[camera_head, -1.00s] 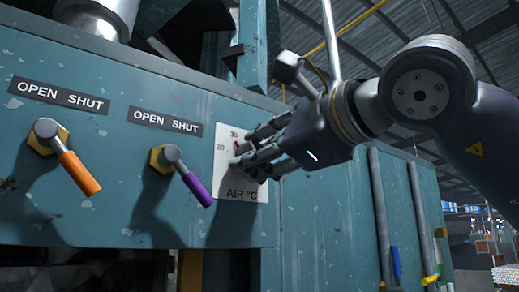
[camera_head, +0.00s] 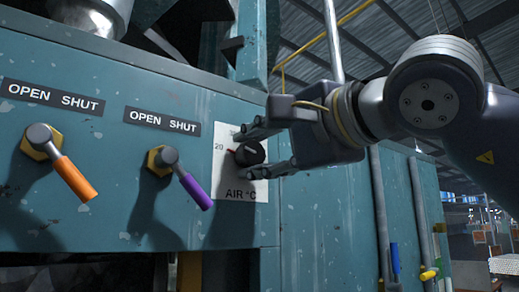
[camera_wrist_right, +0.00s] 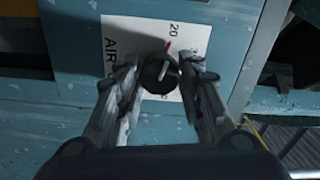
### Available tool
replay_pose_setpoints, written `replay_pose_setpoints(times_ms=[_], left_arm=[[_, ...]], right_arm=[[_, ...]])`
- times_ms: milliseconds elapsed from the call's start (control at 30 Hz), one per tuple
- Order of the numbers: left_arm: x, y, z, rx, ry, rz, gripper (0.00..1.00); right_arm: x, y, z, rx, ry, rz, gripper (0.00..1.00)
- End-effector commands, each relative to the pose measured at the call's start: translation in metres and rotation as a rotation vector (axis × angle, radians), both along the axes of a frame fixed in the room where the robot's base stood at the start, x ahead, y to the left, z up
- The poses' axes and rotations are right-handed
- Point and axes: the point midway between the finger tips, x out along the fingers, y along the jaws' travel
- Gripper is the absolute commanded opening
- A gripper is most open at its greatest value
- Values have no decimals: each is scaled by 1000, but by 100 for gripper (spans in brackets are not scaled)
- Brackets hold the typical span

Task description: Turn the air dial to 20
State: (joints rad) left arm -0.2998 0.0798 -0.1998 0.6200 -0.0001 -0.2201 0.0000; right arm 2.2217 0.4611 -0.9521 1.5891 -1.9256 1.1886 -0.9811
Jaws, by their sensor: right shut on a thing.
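The air dial (camera_head: 249,153) is a round black knob on a white plate (camera_head: 232,198) marked "AIR °C". Its red pointer points left, close to the "20" mark. In the right wrist view the dial (camera_wrist_right: 159,73) sits between the fingertips, with the red pointer near "20". My right gripper (camera_head: 262,150) is shut on the dial, one finger above it and one below in the head view. The upper finger hides the "30" mark there. The right gripper (camera_wrist_right: 160,80) also shows in the right wrist view. My left gripper is not in view.
Left of the plate, two levers, one orange (camera_head: 75,179) and one purple (camera_head: 196,191), stick out under "OPEN SHUT" labels. Vertical pipes (camera_head: 420,210) with blue and yellow handles stand at the right. Open space lies before the panel.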

Motion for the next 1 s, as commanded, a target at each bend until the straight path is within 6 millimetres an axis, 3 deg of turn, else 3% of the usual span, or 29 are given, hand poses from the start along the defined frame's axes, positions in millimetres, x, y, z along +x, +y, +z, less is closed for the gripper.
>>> replay_pose_setpoints(times_ms=[500, 533, 600, 1000], left_arm=[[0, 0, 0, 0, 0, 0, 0], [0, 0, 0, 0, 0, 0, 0], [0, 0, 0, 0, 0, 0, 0], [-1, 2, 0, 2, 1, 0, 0]], right_arm=[[0, 1, -2, -18, -9, 0, 10], [0, 1, -2, -19, -8, 0, 41], [0, 1, -2, -17, -9, 0, 54], [-3, -3, 0, -14, -10, 0, 54]])
